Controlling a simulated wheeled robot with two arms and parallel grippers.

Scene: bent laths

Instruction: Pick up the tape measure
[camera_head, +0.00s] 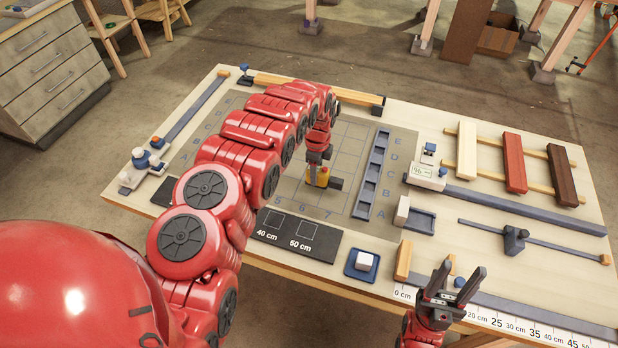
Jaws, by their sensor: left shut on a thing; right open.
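The tape measure (322,180), a small yellow body with red on it, is near the middle of the gridded mat. My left gripper (319,168) comes down from above and is shut on it. The gripper and arm hide part of it, and I cannot tell whether it touches the mat or is lifted. A small dark piece shows just to its right. My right gripper (461,284) is open and empty, with its fingers pointing up, over the front edge of the table by the ruler.
The grey mat (349,131) has a dark slotted strip (371,174) on its right. A dark plate marked 40 cm and 50 cm (296,236) lies in front. Coloured laths (514,162) rest at the right. A ruler (540,328) runs along the front right.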

